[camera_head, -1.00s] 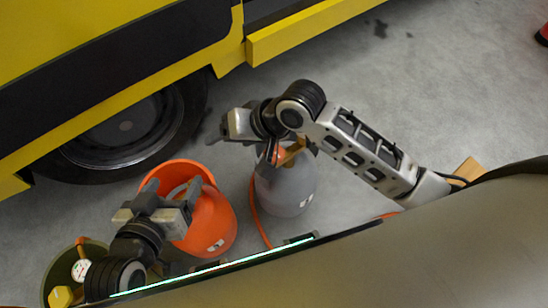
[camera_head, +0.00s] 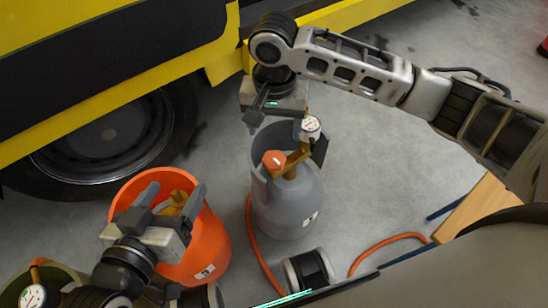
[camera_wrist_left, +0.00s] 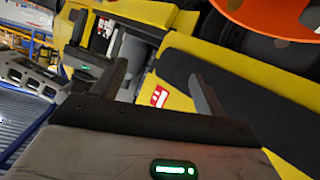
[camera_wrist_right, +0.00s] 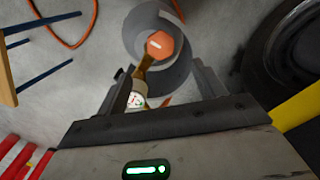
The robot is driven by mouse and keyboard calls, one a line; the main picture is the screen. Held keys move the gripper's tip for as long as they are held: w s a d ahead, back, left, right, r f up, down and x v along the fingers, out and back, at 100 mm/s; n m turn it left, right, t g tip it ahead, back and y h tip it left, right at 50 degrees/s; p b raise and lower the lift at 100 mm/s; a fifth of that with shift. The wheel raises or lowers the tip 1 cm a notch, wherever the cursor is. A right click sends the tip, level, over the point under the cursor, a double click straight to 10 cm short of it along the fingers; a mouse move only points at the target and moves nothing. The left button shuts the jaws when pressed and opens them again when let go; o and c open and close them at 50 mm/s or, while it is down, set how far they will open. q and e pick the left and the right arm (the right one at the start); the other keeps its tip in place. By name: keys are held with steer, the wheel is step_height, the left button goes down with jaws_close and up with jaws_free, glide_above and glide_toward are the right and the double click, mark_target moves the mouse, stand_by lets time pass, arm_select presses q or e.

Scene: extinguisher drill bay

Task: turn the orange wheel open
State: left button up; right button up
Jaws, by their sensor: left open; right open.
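The orange wheel (camera_head: 274,160) is a small knob on the brass valve of a grey cylinder (camera_head: 287,208), inside its collar. A round gauge (camera_head: 311,125) sits beside it. My right gripper (camera_head: 285,122) is open and empty, on the far side of the wheel. In the right wrist view the wheel (camera_wrist_right: 160,45) shows beyond the open fingers, and the gauge (camera_wrist_right: 137,100) is close to the left finger, partly covered. My left gripper (camera_head: 172,190) is open and empty over an orange cylinder (camera_head: 210,245). I see no contact with the wheel.
A green cylinder (camera_head: 15,285) with a gauge stands at the lower left. A yellow and black vehicle (camera_head: 130,85) with a dark tyre (camera_head: 110,140) lies behind. An orange hose (camera_head: 390,240) lies on the floor near a wooden board (camera_head: 475,207).

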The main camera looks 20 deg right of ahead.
mark_target(274, 159)
step_height(274, 159, down, 10)
steer(key=b, duration=0.4)
steer(key=shift+r, duration=0.1)
arm_select(q)
steer(key=shift+w+d+r+n+t+h, duration=0.2)
steer(key=shift+d+r+n+t+h, duration=0.5)
steer(key=shift+r+n+t+h, duration=0.15)
arm_select(e)
steer(key=shift+f, duration=0.35)
arm_select(q)
steer(key=shift+f, duration=0.1)
arm_select(e)
steer(key=c, duration=1)
